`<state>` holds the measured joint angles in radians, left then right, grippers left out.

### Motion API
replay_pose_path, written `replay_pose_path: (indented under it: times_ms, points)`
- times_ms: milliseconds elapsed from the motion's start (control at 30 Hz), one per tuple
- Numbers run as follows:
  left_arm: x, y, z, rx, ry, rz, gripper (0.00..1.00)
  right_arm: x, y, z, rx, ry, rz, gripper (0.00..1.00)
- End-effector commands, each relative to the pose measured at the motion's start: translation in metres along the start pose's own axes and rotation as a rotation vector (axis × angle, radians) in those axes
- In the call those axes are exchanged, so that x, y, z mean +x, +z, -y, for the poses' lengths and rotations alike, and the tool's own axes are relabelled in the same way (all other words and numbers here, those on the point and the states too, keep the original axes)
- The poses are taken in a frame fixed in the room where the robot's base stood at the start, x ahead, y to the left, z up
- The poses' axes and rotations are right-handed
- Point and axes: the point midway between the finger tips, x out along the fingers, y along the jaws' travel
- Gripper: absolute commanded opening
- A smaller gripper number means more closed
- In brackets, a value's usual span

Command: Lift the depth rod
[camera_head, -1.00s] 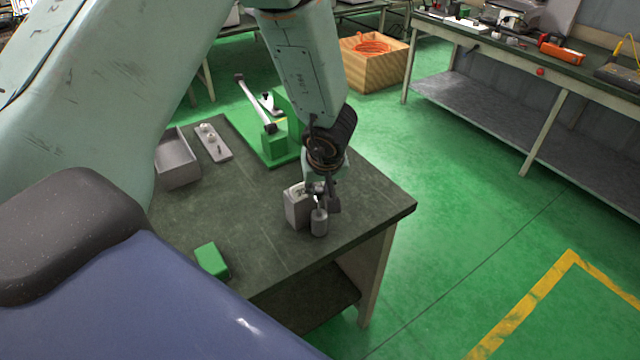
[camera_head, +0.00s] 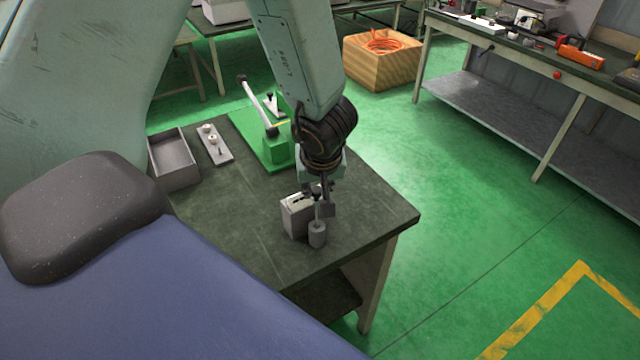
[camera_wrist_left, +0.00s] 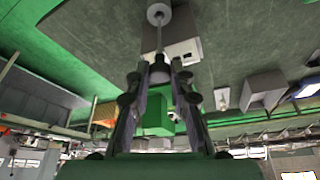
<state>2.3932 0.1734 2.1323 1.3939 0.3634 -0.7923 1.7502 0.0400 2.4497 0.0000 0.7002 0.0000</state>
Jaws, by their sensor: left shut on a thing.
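The depth rod is a thin grey rod with a thick cylinder (camera_head: 317,235) at its lower end. It stands upright beside the small grey block (camera_head: 294,220) near the table's front right corner. My left gripper (camera_head: 322,195) points down above it. In the left wrist view my left gripper (camera_wrist_left: 158,75) is shut on the upper end of the rod, with the thin shaft (camera_wrist_left: 160,38) running from the fingers to the cylinder (camera_wrist_left: 158,14). Whether the cylinder touches the table cannot be told. My right gripper is in neither view.
A green fixture (camera_head: 277,150) with a lever stands behind the gripper on the table (camera_head: 240,225). A grey open box (camera_head: 173,160) and a plate with white knobs (camera_head: 213,145) are at the back left. The table's right front corner is clear.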

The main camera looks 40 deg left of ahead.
Motion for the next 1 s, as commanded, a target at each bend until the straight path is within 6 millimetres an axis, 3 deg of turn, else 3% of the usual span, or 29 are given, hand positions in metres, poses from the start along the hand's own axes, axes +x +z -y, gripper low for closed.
replay_pose_path:
  times_ms: [200,233,500,833,1000]
  points:
    - [-0.004,-0.006,-0.002,0.000,0.005,-0.017,0.00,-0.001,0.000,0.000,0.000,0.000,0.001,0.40]
    - [-0.004,-0.006,-0.002,0.000,0.005,-0.017,0.23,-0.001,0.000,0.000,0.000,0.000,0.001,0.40]
    - [-0.002,-0.004,-0.002,0.001,0.003,-0.011,0.44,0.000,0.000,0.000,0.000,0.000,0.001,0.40]
    - [-0.004,-0.005,-0.003,0.000,0.003,-0.009,0.44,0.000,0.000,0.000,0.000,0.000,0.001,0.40]
    - [-0.025,-0.005,-0.003,-0.001,0.005,-0.012,0.44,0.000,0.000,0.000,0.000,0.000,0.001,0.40]
